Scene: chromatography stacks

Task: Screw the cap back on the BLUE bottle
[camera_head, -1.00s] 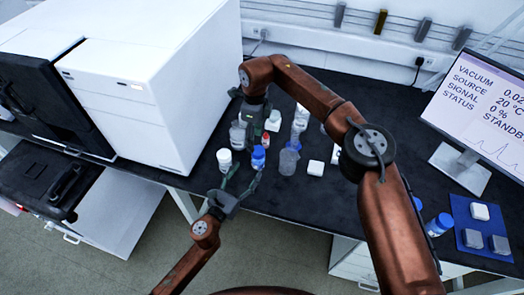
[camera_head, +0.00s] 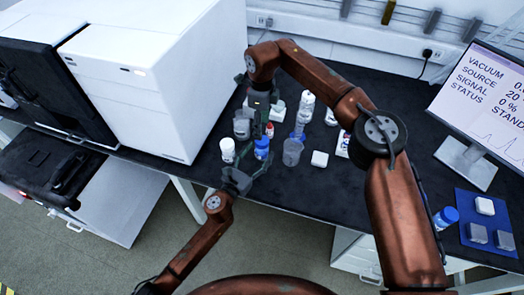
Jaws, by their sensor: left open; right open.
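A small blue bottle or blue-capped bottle (camera_head: 262,148) stands near the front edge of the black bench, among other bottles. It is too small to tell whether its top is a cap. My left gripper (camera_head: 246,165) is open, just in front of it, fingers pointing at it; I cannot tell whether they touch it. My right gripper (camera_head: 261,110) is open and points down behind it, above the bottle cluster. A small red-topped bottle (camera_head: 269,130) stands right behind the blue one. I see no loose cap clearly.
A white-topped bottle (camera_head: 227,150) stands left, a grey beaker (camera_head: 292,152) right, a tall clear bottle (camera_head: 304,110) behind. A white instrument (camera_head: 150,80) fills the left. A blue mat (camera_head: 488,230) and blue-capped bottle (camera_head: 446,217) are far right.

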